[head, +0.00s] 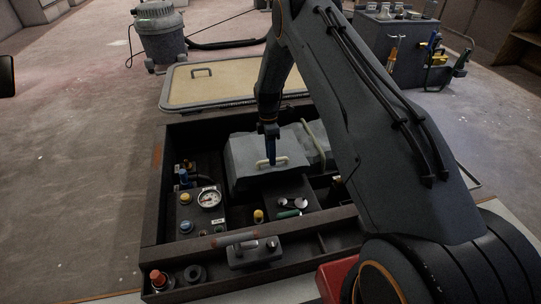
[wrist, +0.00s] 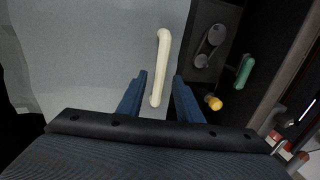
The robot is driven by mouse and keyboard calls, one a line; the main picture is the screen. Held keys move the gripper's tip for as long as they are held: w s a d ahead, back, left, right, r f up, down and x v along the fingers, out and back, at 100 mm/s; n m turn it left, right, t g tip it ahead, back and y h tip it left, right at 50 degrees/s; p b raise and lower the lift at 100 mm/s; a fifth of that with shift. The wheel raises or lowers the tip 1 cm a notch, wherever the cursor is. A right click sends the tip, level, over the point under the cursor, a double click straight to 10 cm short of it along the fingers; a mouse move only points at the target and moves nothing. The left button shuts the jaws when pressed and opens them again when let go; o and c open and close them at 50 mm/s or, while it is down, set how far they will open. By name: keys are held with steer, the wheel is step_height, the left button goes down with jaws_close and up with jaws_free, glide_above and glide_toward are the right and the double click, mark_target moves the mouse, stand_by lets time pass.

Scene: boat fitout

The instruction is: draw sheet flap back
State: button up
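A grey sheet (head: 243,150) lies like a soft cover over the back middle of a dark open compartment. A cream bar handle (head: 282,160) sits along its front edge; it also shows in the wrist view (wrist: 162,50) beside the edge of the sheet (wrist: 95,45). My gripper (head: 270,161) points down over the handle. In the wrist view my gripper (wrist: 161,76) is open, one blue finger on each side of the handle's lower part. Clear gaps show between handle and fingers. Whether the tips reach down to handle height I cannot tell.
A gauge (head: 209,198) with knobs stands left of the sheet. A green-handled tool (head: 289,213) lies in front, and a pale curved hose (head: 315,142) runs at the right. The compartment's dark walls surround these. A tan hatch lid (head: 235,88) lies behind.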

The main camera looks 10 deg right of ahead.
step_height(320, 180, up, 7)
steer(key=w+p, duration=0.1)
steer(key=p, duration=0.1)
steer(key=shift+w+r+p, duration=0.2)
steer(key=shift+p, duration=0.2)
